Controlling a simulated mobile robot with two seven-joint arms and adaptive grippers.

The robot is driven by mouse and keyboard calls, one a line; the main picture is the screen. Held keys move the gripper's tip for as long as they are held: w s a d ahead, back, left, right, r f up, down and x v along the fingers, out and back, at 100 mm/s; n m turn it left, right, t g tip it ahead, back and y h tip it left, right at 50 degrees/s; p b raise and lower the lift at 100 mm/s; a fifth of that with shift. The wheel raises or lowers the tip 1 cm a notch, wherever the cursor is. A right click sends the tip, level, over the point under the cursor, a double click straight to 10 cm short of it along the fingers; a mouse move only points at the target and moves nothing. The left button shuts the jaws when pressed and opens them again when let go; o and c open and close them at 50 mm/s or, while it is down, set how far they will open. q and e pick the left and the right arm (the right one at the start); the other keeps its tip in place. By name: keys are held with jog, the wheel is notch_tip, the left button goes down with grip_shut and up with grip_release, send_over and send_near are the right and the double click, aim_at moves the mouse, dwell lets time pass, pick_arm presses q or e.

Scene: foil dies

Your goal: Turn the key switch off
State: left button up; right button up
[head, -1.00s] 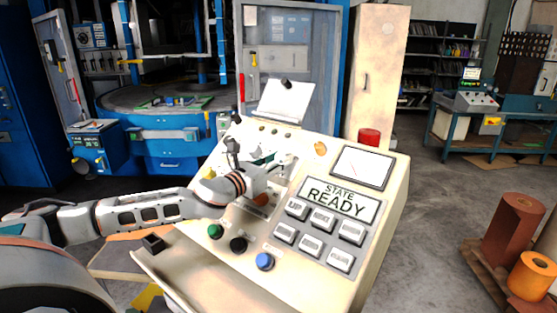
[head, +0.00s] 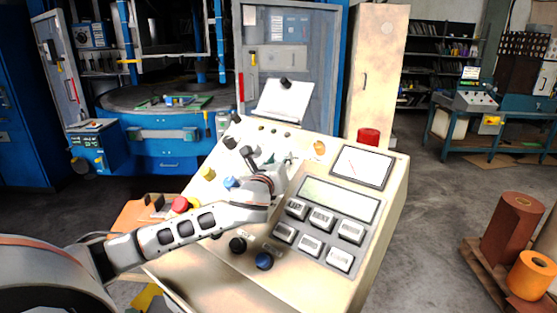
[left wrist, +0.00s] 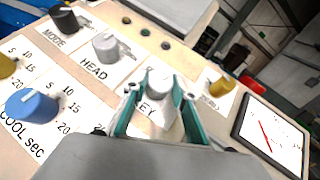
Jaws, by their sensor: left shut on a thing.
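The key switch is a grey knob (left wrist: 158,84) on a plate lettered "KEY", partly covered by my gripper in the left wrist view. My left gripper (left wrist: 157,100) is shut on the knob, with one teal finger on each side of it. In the head view the gripper (head: 282,162) is at the middle of the cream console (head: 215,262), and its wrist hides most of the key switch. The state display (head: 338,197) on the console is blank. My right gripper is not in view.
Near the gripper are a grey HEAD knob (left wrist: 107,45), a dark MODE knob (left wrist: 64,19), a blue COOL knob (left wrist: 31,107) and a yellow knob (left wrist: 222,83). Push keys (head: 322,220), a gauge (head: 363,166) and a red dome (head: 368,137) are to the right.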

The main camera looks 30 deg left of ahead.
pick_arm(q)
jog(key=n+g+y, duration=0.1)
jog(key=n, duration=0.1)
jog(key=n+g+y, duration=0.2)
jog(key=n, duration=0.1)
jog(key=n+g+y, duration=0.1)
jog(key=n+g, duration=0.1)
jog(key=n, duration=0.1)
jog(key=shift+w+d+r+y, duration=0.1)
jog(key=shift+w+d+y, duration=0.1)
jog(key=shift+d+y, duration=0.2)
jog(key=n+g, duration=0.4)
jog(key=shift+w+r+n+g+y, duration=0.15)
jog(key=shift+n+g+y, duration=0.25)
jog(key=shift+n+g, duration=0.6)
jog(key=shift+n, duration=0.1)
jog(key=shift+a, duration=0.1)
jog(key=shift+r, duration=0.1)
jog(key=o, duration=1.1)
jog(key=v, duration=0.7)
jog(key=shift+d, duration=0.3)
